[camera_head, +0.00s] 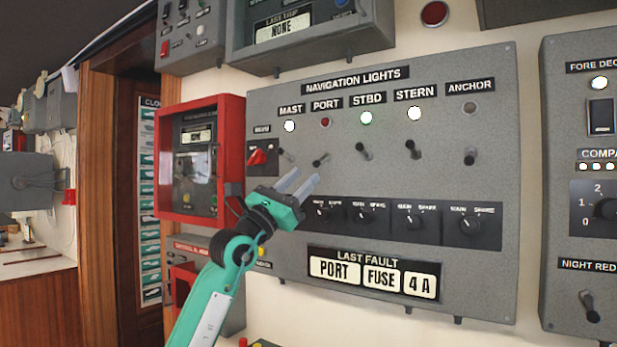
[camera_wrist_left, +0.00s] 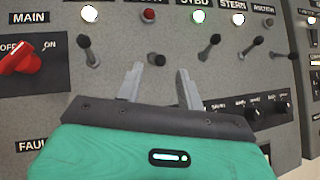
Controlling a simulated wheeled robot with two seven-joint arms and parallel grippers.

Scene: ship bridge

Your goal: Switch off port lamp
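My left gripper (camera_head: 302,184) is open and empty, a little below the port toggle in the head view. My right gripper is not in view.
The mast toggle (camera_head: 287,155) and the stbd toggle (camera_head: 364,152) stand close on either side. A red main switch (camera_head: 258,157) is at the left. Main/spare knobs (camera_head: 365,218) sit below. The last fault plate (camera_head: 375,264) reads PORT FUSE 4 A.

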